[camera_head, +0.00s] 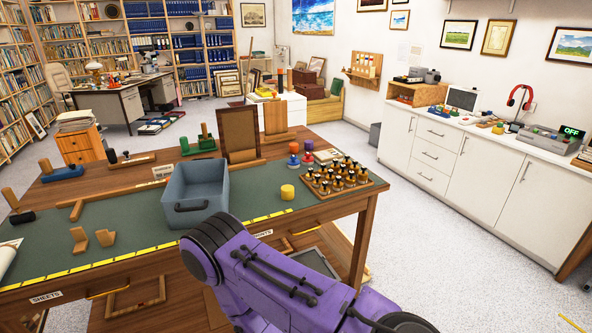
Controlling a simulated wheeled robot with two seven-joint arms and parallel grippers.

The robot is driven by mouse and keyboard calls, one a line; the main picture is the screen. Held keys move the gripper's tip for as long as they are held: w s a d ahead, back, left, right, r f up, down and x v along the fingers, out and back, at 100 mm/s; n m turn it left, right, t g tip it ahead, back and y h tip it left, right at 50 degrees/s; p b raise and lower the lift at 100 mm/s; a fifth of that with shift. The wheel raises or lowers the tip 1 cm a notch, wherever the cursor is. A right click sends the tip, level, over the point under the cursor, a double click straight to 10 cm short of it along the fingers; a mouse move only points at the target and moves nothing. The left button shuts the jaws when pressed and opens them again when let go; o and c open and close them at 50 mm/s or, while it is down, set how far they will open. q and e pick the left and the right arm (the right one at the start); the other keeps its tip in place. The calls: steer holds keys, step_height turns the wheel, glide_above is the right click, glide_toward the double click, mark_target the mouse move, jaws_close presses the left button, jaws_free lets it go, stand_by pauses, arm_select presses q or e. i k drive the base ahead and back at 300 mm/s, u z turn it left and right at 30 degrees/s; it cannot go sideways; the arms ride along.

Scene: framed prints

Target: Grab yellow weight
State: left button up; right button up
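A small yellow cylinder, which looks like the yellow weight (287,192), stands on the green mat of the wooden worktable. It is between the grey-blue bin and the wooden rack of dark knobs. Nothing is touching it. A purple arm of mine comes in from the lower right and reaches up to the table's front edge, left of and below the weight. Its gripper cannot be made out. My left gripper is not in view.
The grey-blue bin (195,190) stands left of the weight, and the knob rack (338,178) stands close on its right. An upright brown panel (239,135) is farther back. Bare mat lies around the weight.

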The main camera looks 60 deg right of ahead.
mark_target(287, 191)
steer(key=z, duration=0.9)
steer(key=i, duration=0.8)
steer(key=z, duration=1)
steer(key=i, duration=0.45)
steer(key=z, duration=0.2)
